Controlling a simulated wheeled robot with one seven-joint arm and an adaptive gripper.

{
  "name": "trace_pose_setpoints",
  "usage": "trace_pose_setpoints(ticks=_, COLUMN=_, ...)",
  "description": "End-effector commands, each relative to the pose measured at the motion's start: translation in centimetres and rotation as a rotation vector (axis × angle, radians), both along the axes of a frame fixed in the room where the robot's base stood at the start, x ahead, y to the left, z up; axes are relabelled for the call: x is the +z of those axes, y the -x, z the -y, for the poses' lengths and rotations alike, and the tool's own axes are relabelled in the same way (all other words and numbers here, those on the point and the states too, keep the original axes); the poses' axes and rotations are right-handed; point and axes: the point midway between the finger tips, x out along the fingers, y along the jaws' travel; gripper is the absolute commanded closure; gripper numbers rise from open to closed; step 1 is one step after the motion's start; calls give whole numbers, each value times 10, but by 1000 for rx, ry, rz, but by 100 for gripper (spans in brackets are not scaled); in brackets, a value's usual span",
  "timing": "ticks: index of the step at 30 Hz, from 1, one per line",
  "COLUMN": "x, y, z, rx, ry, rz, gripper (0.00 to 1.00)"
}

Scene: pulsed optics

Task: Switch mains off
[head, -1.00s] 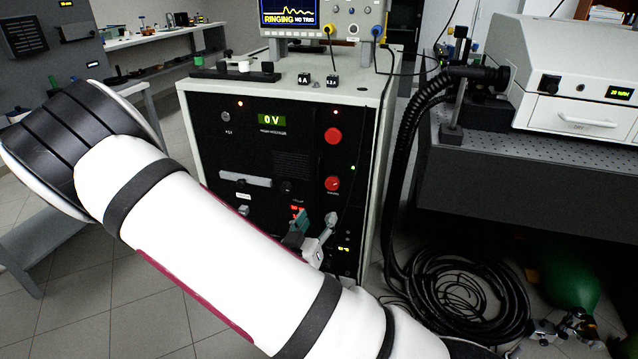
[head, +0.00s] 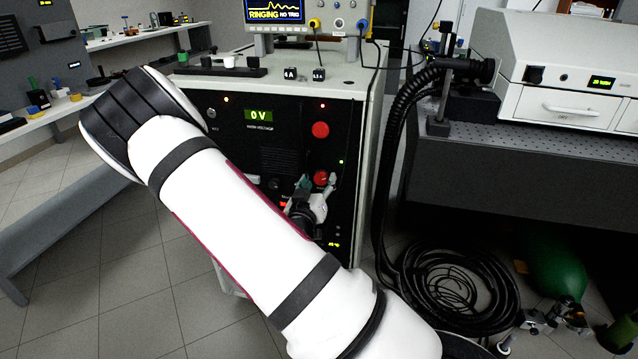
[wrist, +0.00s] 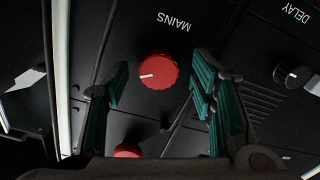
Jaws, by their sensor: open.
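The mains knob (wrist: 158,71) is a round red knob with a white mark pointing left in the wrist view. The upside-down word MAINS is printed above it there. In the head view the knob (head: 321,178) is the lower of two red controls on the black cabinet front, partly hidden by my gripper. My gripper (wrist: 163,72) is open, its teal-padded fingers on either side of the knob in the picture. I cannot tell how far they are from the panel. In the head view my gripper (head: 315,194) is just below the knob.
A second red control (head: 320,130) sits above the knob. The cabinet display (head: 259,115) reads 0 V. A delay knob (wrist: 291,73) is at the right in the wrist view. Black hoses (head: 390,170) hang beside the cabinet, and coiled cable (head: 460,290) lies on the floor.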

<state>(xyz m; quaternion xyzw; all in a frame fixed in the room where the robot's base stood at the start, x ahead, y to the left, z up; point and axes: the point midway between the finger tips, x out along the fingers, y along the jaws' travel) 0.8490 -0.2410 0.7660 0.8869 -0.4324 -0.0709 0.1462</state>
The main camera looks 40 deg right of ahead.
Motion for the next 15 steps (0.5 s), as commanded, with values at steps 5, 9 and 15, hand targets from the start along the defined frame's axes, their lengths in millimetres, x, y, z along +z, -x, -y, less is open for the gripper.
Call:
trace_pose_setpoints(ticks=5, x=0, y=-4, z=7, rx=-2, ry=0, rz=-1, gripper=49)
trace_pose_setpoints(ticks=9, x=0, y=-4, z=7, rx=-1, ry=0, rz=-1, gripper=49)
trace_pose_setpoints(ticks=15, x=0, y=-4, z=7, rx=-1, ry=0, rz=-1, gripper=72)
